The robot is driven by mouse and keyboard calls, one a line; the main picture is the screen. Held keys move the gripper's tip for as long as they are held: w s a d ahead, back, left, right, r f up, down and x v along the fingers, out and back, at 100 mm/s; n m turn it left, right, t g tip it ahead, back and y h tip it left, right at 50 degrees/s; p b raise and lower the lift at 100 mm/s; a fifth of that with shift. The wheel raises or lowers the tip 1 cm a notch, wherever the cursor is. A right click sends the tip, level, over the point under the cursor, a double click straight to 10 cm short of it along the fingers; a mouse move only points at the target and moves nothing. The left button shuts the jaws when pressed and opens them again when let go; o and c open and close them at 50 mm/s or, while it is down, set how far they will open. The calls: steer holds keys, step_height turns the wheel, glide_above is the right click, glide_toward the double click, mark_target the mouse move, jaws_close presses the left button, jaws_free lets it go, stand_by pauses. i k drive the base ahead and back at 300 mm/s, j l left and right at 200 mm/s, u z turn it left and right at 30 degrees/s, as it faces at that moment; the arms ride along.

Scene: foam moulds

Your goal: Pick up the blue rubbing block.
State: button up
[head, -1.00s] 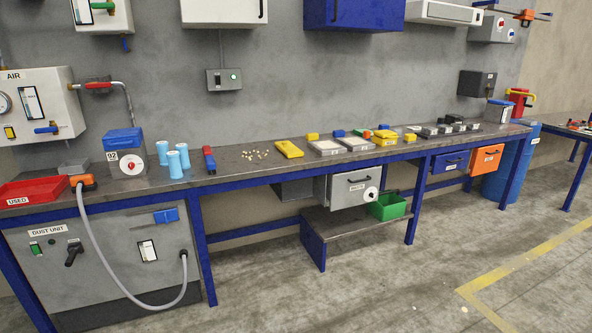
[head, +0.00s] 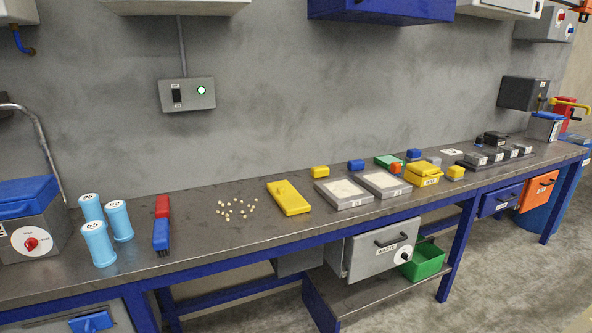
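Two small blue blocks lie at the back of the workbench (head: 235,245). One blue block (head: 356,165) sits behind the pair of grey-framed trays. The other blue block (head: 413,154) sits further right, beyond a green block. I cannot tell from their look alone which of them is the rubbing block. A blue, brush-like piece (head: 161,235) also lies on the left part of the bench, against a red one. My gripper is not in view.
Light blue cylinders (head: 97,243) stand at the left. A yellow flat piece (head: 288,198), a yellow block (head: 320,171), the near tray (head: 343,193), a green block (head: 387,161) and a yellow box (head: 423,174) crowd the bench. A grey drawer (head: 385,255) juts below the front edge.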

mark_target(356, 165)
steer(key=i, duration=1.95)
